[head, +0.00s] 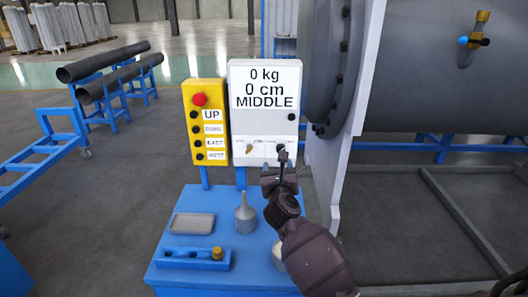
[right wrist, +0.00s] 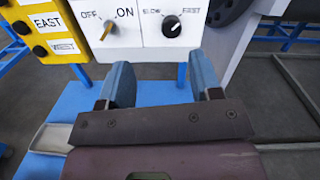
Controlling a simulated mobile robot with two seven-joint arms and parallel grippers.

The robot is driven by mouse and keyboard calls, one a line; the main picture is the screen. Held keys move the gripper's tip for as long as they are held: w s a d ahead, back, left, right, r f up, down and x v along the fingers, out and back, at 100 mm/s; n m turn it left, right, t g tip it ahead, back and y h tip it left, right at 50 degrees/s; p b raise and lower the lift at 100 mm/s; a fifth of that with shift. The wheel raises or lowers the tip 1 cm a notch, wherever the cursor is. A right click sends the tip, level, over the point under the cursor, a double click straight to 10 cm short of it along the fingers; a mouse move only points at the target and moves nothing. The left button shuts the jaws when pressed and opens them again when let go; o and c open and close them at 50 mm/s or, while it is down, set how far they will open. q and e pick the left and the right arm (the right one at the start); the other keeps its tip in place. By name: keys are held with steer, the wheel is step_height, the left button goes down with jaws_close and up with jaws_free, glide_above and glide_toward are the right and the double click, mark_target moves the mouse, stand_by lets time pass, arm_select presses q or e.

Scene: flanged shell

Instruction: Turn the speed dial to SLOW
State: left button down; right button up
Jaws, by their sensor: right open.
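The speed dial is a black round knob (right wrist: 171,26) on the white panel, between the labels SLOW on its left and FAST on its right. A small white mark shows on the knob, toward its right side. In the head view the dial (head: 281,148) sits low on the white display box (head: 264,120), which reads 0 kg, 0 cm, MIDDLE. My right gripper (head: 280,172) is open and empty just below and in front of the dial. In the right wrist view its two blue fingers (right wrist: 164,82) are wide apart, with the knob beyond the gap. My left gripper is out of view.
An orange ON/OFF switch (right wrist: 107,30) is left of the dial. A yellow button box (head: 206,120) with a red button stands beside it. The blue table (head: 175,252) below holds a grey tray (head: 192,223) and a grey funnel-shaped piece (head: 245,214). A large flanged shell (head: 430,70) stands right.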

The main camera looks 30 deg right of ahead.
steer(key=w+d+m+g, duration=0.1)
steer(key=w+d+m, duration=0.1)
steer(key=w+d, duration=0.4)
steer(key=shift+w+d+f+h+p, duration=0.3)
steer(key=shift+w+d+f, duration=0.1)
steer(key=shift+w, duration=0.85)
steer(key=c, duration=0.9)
